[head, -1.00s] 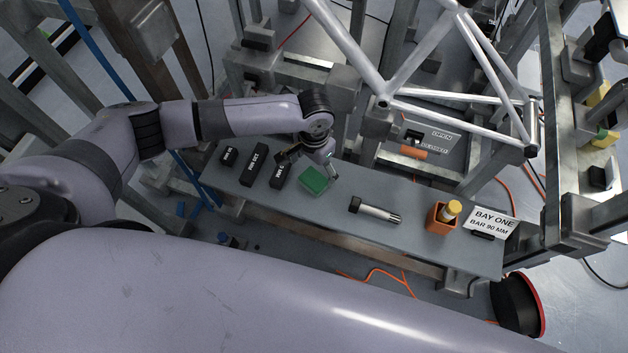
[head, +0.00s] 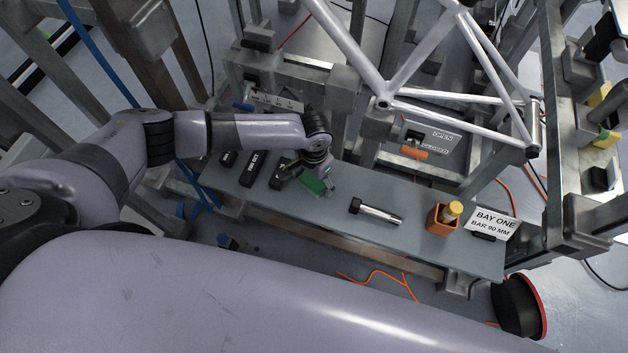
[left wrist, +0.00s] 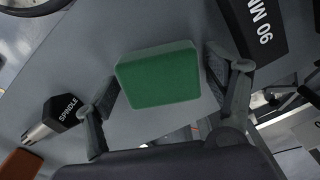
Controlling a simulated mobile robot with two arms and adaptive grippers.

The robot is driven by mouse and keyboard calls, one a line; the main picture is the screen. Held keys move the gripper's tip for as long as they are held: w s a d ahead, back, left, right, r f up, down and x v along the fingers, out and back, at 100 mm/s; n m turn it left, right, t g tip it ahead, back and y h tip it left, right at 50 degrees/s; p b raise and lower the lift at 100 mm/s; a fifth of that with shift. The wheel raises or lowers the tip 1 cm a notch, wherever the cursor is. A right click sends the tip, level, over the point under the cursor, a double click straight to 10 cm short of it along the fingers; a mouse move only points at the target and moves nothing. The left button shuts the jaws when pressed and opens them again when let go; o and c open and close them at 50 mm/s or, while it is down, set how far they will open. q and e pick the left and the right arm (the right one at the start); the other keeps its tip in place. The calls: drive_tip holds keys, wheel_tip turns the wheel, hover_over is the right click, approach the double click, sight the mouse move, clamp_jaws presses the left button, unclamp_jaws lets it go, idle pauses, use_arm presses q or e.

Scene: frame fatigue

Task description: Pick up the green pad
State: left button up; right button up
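The green pad (head: 312,184) is a small flat block on the grey bench, partly covered by my left gripper in the head view. In the left wrist view the pad (left wrist: 160,75) shows its broad green face between the two fingers. My left gripper (head: 304,180) is low over the pad, with one finger on either side. The fingers of this gripper (left wrist: 162,78) are spread wider than the pad, and a gap shows on each side. My right gripper is not in view.
Dark labelled blocks (head: 254,168) stand close left of the pad. White frame tubes (head: 395,60) rise behind the bench.

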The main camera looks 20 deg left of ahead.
sight(314, 180)
use_arm(q)
drive_tip(key=c, duration=0.8)
drive_tip(key=shift+r, duration=0.1)
wheel_tip(314, 180, up, 20)
drive_tip(key=shift+f+p, duration=0.1)
drive_tip(key=shift+p, duration=1.05)
